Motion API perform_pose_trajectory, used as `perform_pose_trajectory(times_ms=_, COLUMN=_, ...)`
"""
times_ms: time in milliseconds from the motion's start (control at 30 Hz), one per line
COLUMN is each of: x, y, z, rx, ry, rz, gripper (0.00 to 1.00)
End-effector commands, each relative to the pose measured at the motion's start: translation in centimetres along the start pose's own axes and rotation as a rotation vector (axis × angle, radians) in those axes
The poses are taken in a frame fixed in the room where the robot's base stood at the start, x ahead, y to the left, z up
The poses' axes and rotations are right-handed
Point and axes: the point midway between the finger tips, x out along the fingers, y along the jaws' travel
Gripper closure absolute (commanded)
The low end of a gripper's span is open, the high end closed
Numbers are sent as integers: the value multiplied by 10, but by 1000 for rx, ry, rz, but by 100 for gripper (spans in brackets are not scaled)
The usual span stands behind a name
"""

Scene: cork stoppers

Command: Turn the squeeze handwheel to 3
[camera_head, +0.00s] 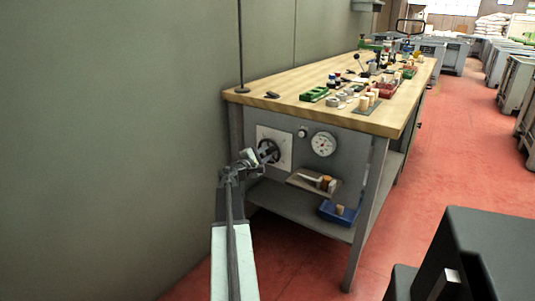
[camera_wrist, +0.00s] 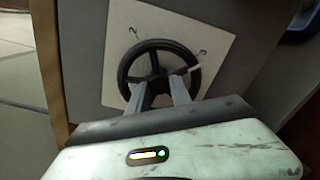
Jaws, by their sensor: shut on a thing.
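The squeeze handwheel (camera_head: 268,151) is a black spoked wheel on a pale square plate (camera_head: 286,143) at the left of the bench's grey end panel. In the wrist view the handwheel (camera_wrist: 178,52) sits on the same plate (camera_wrist: 222,37), with a light pointer-like piece at its right rim and small dark marks on the plate above it. My gripper (camera_head: 257,158) is at the wheel; in the wrist view my gripper's two fingers (camera_wrist: 162,88) reach to the wheel's lower middle and are shut on it, around a spoke or the hub. The exact contact is hidden.
A round white dial (camera_head: 324,144) and a small knob (camera_head: 302,132) are right of the plate. Below are a small shelf (camera_head: 308,184) with corks and a blue bin (camera_head: 338,212). The wooden benchtop (camera_head: 290,98) carries many items. A grey wall stands close at left; red floor is open at right.

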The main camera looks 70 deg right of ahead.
Motion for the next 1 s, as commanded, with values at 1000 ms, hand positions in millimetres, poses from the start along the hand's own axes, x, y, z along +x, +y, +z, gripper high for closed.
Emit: perform_pose_trajectory(times_ms=1000, x=-67, y=0, z=0, rx=2, ry=4, rz=2, gripper=66)
